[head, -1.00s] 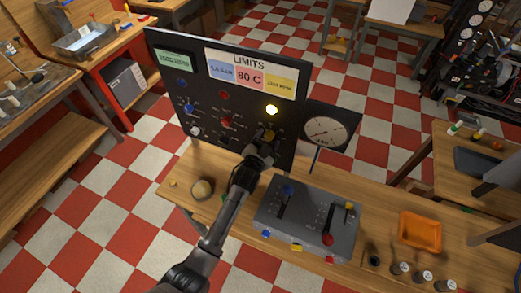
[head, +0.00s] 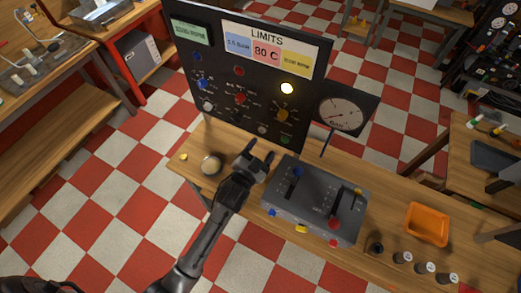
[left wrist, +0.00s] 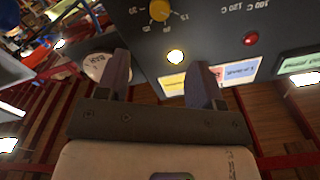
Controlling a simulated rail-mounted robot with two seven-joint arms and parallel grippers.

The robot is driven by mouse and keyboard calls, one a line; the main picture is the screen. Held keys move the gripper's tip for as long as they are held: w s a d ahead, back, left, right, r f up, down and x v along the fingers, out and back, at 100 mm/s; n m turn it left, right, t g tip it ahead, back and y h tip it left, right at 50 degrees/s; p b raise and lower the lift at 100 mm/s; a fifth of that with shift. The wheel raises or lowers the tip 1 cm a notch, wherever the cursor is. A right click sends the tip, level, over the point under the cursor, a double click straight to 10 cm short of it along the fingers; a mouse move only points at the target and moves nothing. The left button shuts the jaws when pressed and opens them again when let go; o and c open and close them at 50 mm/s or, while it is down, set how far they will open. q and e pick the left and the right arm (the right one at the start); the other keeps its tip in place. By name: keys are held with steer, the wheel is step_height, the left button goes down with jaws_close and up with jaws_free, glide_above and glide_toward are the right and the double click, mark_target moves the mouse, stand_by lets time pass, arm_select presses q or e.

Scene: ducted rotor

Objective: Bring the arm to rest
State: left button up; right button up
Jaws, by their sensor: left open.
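My left gripper (head: 260,157) is open and empty in the head view. It is in front of the black control panel (head: 215,95), to the left of the grey lever box (head: 312,198). In the left wrist view its two fingers (left wrist: 160,80) stand apart with nothing between them. Beyond them the panel (left wrist: 210,30) shows upside down with a yellow knob (left wrist: 159,10) and a lit lamp (left wrist: 175,57). In the head view the yellow knob (head: 282,114) sits below the lit lamp (head: 287,88). My right gripper is not in view.
A round gauge (head: 341,114) stands right of the panel. The wooden bench (head: 385,215) carries an orange tray (head: 427,224), several small dark cylinders (head: 424,267) and a round, pale-topped object (head: 211,164). Red and white floor tiles (head: 120,210) lie open to the left.

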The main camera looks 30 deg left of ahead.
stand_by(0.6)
arm_select(q)
step_height(320, 180, down, 5)
steer(key=s+a+n+g, duration=0.1)
steer(key=s+n+g, duration=0.2)
steer(key=g, duration=0.3)
steer(key=s+a+f+g, duration=0.2)
steer(key=s+g, duration=0.7)
steer(key=s, duration=2)
step_height(320, 180, up, 14)
steer(key=w+p, duration=0.1)
steer(key=p, duration=1.5)
steer(key=shift+d+r+n+t, duration=0.15)
steer(key=shift+d+n+t, duration=0.15)
steer(key=shift+d+n, duration=0.1)
